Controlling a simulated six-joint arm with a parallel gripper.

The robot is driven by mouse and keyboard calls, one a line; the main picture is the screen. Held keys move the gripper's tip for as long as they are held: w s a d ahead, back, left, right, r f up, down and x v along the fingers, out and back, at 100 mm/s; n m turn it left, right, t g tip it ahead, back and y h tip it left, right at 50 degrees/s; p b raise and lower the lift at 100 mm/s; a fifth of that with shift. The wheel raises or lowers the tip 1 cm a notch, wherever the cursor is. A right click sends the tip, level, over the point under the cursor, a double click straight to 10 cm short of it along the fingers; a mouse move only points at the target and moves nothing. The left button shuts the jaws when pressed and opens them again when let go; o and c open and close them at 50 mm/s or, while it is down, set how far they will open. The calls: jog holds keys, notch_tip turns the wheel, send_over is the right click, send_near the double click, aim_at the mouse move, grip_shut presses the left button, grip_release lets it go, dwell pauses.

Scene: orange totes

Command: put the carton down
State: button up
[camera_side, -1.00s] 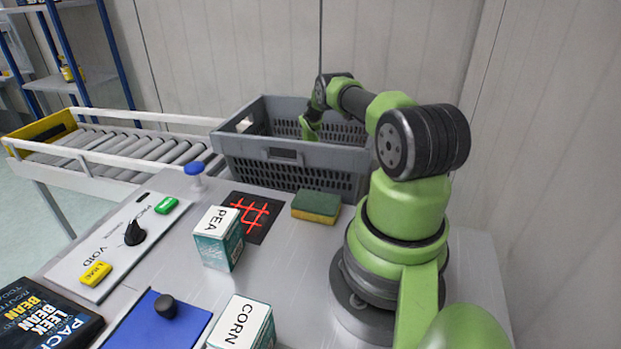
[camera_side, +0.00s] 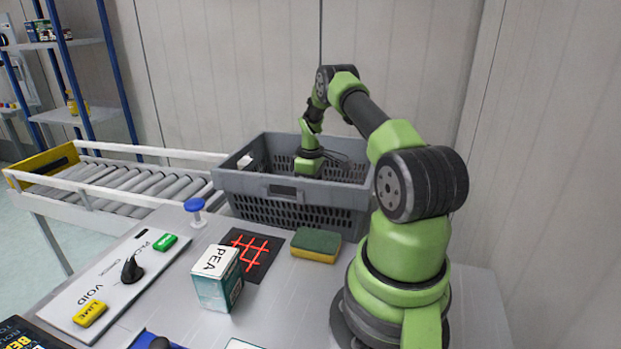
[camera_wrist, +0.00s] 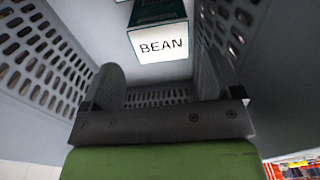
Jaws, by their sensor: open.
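A white-topped carton marked BEAN (camera_wrist: 161,42), with dark green sides, stands inside the grey tote in the wrist view. The tote's front wall hides it in the side view. My gripper (camera_side: 308,166) is inside the grey tote (camera_side: 290,209), its green palm about level with the rim and its fingers hidden behind the front wall. In the wrist view my gripper (camera_wrist: 160,80) has its two fingers apart with nothing between them. The carton lies beyond the fingertips, apart from them.
On the table are a PEA carton (camera_side: 217,279), a sponge (camera_side: 316,245), a black mat with a red grid (camera_side: 251,254), a blue knob (camera_side: 195,206) and a white panel (camera_side: 112,285). A roller conveyor (camera_side: 124,185) runs behind at left. The tote's perforated walls (camera_wrist: 45,55) flank my gripper closely.

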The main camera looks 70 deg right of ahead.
jog(key=shift+r, duration=1.45)
dwell(1.2)
